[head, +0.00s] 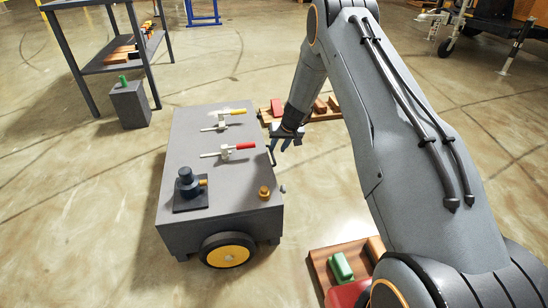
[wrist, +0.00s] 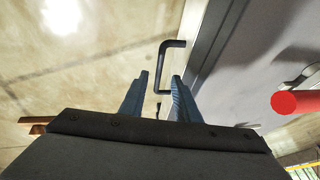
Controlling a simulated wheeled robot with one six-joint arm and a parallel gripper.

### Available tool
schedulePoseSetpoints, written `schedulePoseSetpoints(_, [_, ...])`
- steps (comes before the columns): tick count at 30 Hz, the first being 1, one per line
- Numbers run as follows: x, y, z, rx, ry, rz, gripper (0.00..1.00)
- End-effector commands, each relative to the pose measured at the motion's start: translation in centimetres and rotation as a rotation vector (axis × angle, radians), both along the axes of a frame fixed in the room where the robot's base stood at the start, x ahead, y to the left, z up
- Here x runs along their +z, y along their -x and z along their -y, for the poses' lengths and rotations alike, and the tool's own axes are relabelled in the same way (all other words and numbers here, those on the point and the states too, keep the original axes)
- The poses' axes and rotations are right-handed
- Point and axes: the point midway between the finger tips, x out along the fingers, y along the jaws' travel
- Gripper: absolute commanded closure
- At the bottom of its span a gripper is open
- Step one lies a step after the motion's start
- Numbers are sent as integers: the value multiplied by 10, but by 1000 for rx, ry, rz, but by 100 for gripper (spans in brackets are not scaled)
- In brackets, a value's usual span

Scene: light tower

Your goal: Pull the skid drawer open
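The skid (head: 185,140) is a grey box on wheels, left of my arm in the head view. A dark bar handle (head: 271,156) shows on its right side; the drawer front there is mostly hidden from the head camera. In the wrist view, the black U-shaped handle (wrist: 163,66) sticks out from the skid's grey side (wrist: 208,45). My gripper (wrist: 160,76) is open, its two blue-grey fingers apart, with the handle bar showing between and just beyond the tips. Whether the bar is within finger depth, I cannot tell. In the head view, my gripper (head: 286,141) is beside the skid's right edge.
On the skid top are a yellow-handled clamp (head: 232,113), a red-handled clamp (head: 238,148), a dark cylinder fitting (head: 188,187) and an orange knob (head: 264,192). Wooden trays lie on the floor behind my gripper and at the lower right (head: 322,264). A shelf table (head: 115,62) stands back left.

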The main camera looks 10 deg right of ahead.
Motion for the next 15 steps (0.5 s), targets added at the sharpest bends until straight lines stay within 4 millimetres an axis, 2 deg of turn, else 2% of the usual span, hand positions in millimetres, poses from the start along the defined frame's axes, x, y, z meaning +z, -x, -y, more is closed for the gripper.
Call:
schedulePoseSetpoints(1, [-12, -3, -2, 0, 0, -2, 71])
schedulePoseSetpoints(6, [-35, -13, -6, 1, 0, -2, 71])
schedulePoseSetpoints(10, [-48, -19, -9, 0, 0, -2, 71])
schedulePoseSetpoints(15, [-54, -22, -10, 0, 0, -1, 71])
